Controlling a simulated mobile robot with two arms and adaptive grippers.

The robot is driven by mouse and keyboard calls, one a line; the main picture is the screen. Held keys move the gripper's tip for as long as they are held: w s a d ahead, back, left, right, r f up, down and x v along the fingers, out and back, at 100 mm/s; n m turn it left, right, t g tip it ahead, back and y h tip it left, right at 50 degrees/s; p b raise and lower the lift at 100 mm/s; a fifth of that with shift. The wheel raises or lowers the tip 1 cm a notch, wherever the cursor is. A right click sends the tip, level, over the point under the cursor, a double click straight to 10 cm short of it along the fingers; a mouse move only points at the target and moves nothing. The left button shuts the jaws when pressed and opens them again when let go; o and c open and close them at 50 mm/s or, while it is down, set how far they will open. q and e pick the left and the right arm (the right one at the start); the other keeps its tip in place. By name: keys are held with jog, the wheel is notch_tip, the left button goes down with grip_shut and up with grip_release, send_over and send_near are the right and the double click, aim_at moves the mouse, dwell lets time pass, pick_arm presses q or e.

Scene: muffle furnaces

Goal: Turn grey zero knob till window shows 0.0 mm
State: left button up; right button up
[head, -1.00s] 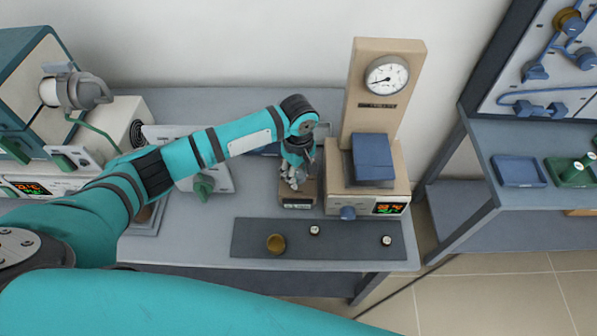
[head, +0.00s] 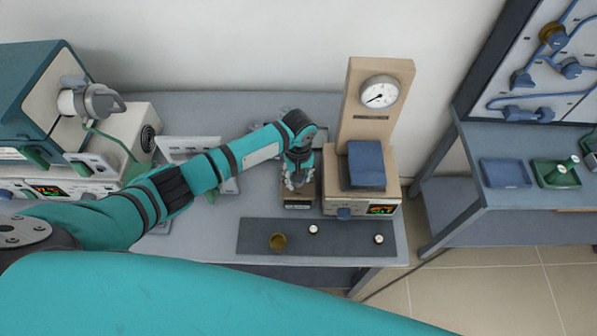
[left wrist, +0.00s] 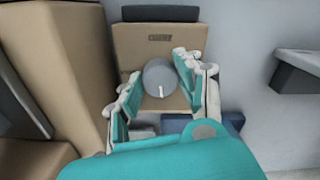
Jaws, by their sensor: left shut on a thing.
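The grey zero knob (left wrist: 160,76) shows in the left wrist view as a round cylinder with a white mark at its lower edge. It sits on a small tan box (left wrist: 128,48), which also stands on the bench in the head view (head: 299,199). My left gripper (left wrist: 158,92) reaches down over the box, its fingers on both sides of the knob, shut on it. In the head view my left gripper (head: 299,180) hides the knob. The small window (head: 297,206) on the box front is too small to read. My right gripper is not in view.
A tan press (head: 375,130) with a round dial (head: 380,92) and a blue block (head: 366,165) stands close right of the box. A dark mat (head: 345,238) with small pieces lies in front. Furnace equipment (head: 35,100) stands at left.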

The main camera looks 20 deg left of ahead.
pick_arm(q)
jog(key=shift+m, duration=0.6)
jog(key=o, duration=1.1)
jog(key=shift+o, duration=0.2)
notch_tip(320, 180, up, 12)
